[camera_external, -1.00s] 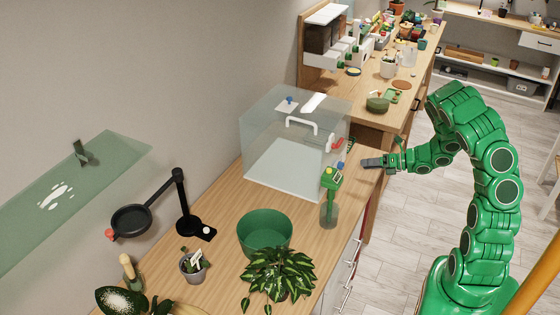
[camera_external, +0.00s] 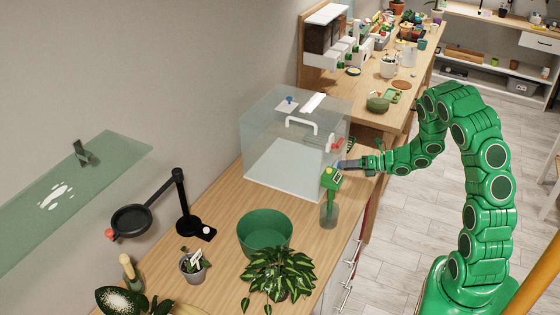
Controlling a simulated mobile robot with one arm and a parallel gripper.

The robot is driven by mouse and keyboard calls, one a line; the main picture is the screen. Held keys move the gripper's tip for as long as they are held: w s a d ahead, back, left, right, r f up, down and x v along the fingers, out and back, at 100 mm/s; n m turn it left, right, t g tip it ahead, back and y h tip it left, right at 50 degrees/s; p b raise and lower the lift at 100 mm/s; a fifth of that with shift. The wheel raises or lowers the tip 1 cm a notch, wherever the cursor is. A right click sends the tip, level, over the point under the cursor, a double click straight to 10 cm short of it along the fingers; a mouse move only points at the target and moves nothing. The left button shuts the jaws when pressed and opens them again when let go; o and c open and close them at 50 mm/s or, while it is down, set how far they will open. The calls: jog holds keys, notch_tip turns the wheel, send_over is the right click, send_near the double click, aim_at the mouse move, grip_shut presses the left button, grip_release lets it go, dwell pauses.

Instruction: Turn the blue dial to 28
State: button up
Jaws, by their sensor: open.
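A clear box (camera_external: 285,165) with a white handle stands on the wooden counter. A red knob (camera_external: 338,145) is on its right side. The blue dial sits just below the red knob, at the tips of my gripper (camera_external: 345,164), which now mostly hides it. My gripper is open, pointing left at that side. I cannot tell whether its fingers touch the dial or are around it. The dial's setting is too small to read. Another small blue knob (camera_external: 290,101) is on a white plate on top of the box.
A green-topped spray bottle (camera_external: 329,200) stands just in front of my gripper. A green pot (camera_external: 264,232), a leafy plant (camera_external: 279,272) and a black lamp-like stand (camera_external: 187,222) are nearer on the counter. A second bench (camera_external: 372,112) with pots is behind.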

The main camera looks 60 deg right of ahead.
grip_shut()
dwell(0.3)
jog(key=shift+m, duration=0.3)
jog(key=shift+d+m+t+y, duration=0.15)
jog(key=shift+m+t+y, duration=0.15)
jog(key=shift+m+y, duration=0.5)
jog(key=shift+f+m+t, duration=0.2)
jog(key=shift+m+t, duration=0.1)
jog(key=shift+m, duration=0.9)
jog(key=shift+y, duration=0.3)
grip_release()
